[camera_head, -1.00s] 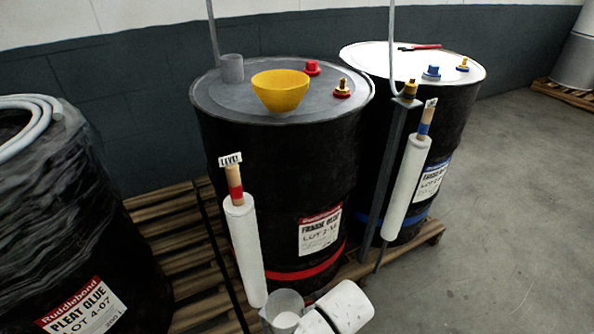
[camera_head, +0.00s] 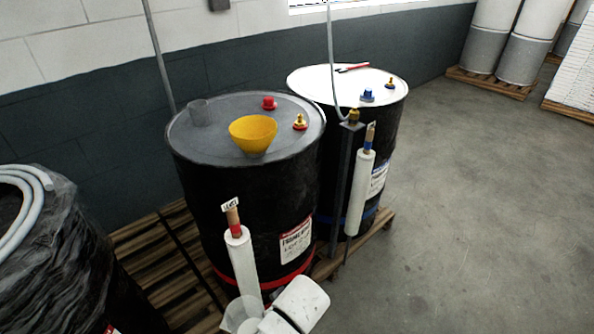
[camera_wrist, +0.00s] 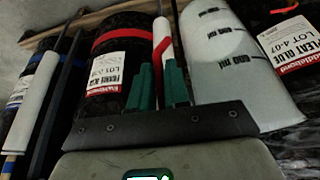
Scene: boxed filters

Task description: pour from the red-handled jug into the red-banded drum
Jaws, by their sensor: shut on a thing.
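The red-banded drum (camera_head: 205,205) is black, with a red band (camera_head: 294,276) low on its side. An open yellow funnel (camera_head: 253,133) stands on its grey lid. The translucent jug (camera_head: 239,314) is at the bottom edge of the head view, in front of the drum and well below its lid. In the wrist view the jug (camera_wrist: 235,65) fills the upper right, with volume marks on its side. My gripper (camera_wrist: 160,85) has green fingers shut on the jug's red handle (camera_wrist: 163,45). The fingers are not clear in the head view. The jug's fill level is not clear.
A blue-banded drum (camera_head: 386,125) with a white lid stands close on the right. White tubes (camera_head: 243,262) lean before both drums, and a dark post (camera_head: 341,185) stands between them. A wrapped drum (camera_head: 55,250) is at left. Open floor (camera_head: 480,200) lies right.

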